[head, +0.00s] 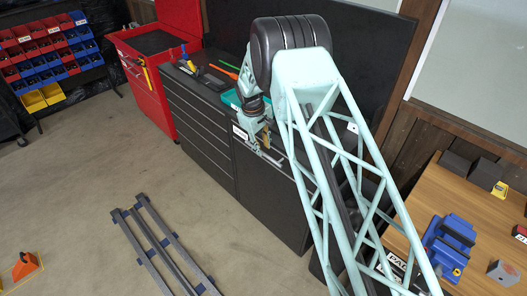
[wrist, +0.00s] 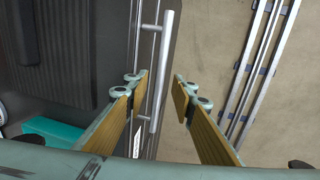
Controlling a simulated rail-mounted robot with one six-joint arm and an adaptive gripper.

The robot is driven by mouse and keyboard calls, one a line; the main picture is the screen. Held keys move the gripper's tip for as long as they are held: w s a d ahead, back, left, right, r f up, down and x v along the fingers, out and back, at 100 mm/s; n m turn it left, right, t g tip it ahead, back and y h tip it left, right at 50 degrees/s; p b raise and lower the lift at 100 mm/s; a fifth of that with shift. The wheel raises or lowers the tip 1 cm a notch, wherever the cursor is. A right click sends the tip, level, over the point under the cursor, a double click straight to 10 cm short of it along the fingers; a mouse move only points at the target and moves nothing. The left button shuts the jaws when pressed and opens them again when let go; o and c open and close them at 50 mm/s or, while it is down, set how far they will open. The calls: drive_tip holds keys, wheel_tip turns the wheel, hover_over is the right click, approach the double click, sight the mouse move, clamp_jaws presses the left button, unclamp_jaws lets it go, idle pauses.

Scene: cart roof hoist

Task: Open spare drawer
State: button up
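A dark cabinet (head: 270,190) stands along the wall, with a white label (head: 240,132) near its top left corner; the lettering is too small to read. A pale bar handle (wrist: 162,70) runs along the drawer front in the wrist view. My gripper (wrist: 161,82) is open above it, with one wood-faced finger on each side of the bar. The left finger is over the cabinet side, the right finger over the floor side. I cannot tell whether either finger touches the bar. In the head view my gripper (head: 264,140) is at the cabinet's top front edge.
A dark drawer unit (head: 195,115) and a red tool chest (head: 150,95) stand to the left. A teal tray (wrist: 52,135) lies on the cabinet top. A metal rail frame (head: 160,245) lies on the floor in front. A wooden bench with a blue vise (head: 450,238) is at right.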

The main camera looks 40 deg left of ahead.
sight(264, 154)
drive_tip(key=shift+w+f+p, duration=0.15)
drive_tip(key=shift+w+f, duration=0.05)
drive_tip(key=shift+f, duration=0.7)
drive_tip(key=shift+w+f+p, duration=0.15)
drive_tip(key=shift+f, duration=0.75)
drive_tip(key=shift+c, duration=0.5)
clamp_jaws()
